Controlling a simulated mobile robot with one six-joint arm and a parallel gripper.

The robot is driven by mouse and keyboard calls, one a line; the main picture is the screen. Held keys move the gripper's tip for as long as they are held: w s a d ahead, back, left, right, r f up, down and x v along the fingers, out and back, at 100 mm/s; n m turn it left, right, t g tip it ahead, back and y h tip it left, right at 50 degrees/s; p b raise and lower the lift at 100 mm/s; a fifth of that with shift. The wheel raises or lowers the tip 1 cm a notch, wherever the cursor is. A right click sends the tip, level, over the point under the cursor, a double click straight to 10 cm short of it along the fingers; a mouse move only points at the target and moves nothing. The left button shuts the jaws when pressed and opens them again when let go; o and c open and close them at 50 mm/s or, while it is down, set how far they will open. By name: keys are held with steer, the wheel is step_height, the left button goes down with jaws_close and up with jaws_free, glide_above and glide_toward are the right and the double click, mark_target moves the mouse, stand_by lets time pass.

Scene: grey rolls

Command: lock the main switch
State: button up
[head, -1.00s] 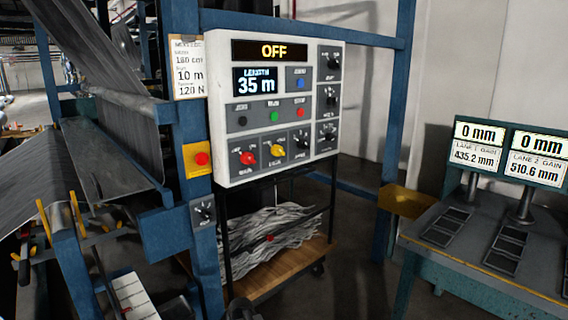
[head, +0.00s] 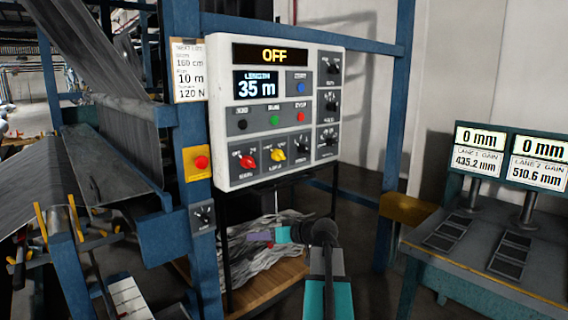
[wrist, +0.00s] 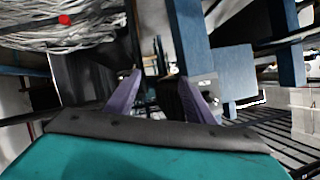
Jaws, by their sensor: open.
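The white control panel (head: 329,150) shows OFF on its top display (head: 270,55). At its lower left is a red rotary knob (head: 247,160), its small label too blurred to read; I take it as the main switch. No lock is visible on it. My gripper (head: 260,237) is below the panel, in front of the grey strand bundle and well apart from the knob. In the wrist view its two purple fingers (wrist: 164,95) are spread with nothing between them. A small red thing (wrist: 65,19) lies at the bundle; I cannot tell what it is.
A yellow knob (head: 278,154) and several dark knobs sit near the red one. A red button on a yellow plate (head: 197,161) is left of the panel. Blue frame posts (head: 394,130) stand on both sides. A bench with two displays (head: 480,235) is at right.

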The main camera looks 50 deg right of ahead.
steer(key=s+d+r+t+h, duration=0.1)
steer(key=s+d+r, duration=0.15)
steer(key=r, duration=0.35)
steer(key=s+d+r+t, duration=0.1)
steer(key=s+d+r, duration=0.1)
steer(key=d+r, duration=0.25)
steer(key=n+t+h+b, duration=0.1)
steer(key=n+t+h, duration=0.1)
steer(key=t, duration=0.1)
glide_toward(282, 156)
steer(key=s, duration=0.5)
steer(key=shift+w+a+r, duration=0.1)
steer(key=shift+w, duration=0.15)
steer(key=w, duration=0.9)
steer(key=w+d, duration=0.1)
steer(key=w, duration=0.4)
steer(key=shift+p, duration=0.35)
steer(key=shift+d, duration=0.1)
steer(key=c, duration=1.1)
steer(key=shift+s+m, duration=0.1)
steer(key=shift+m, duration=0.2)
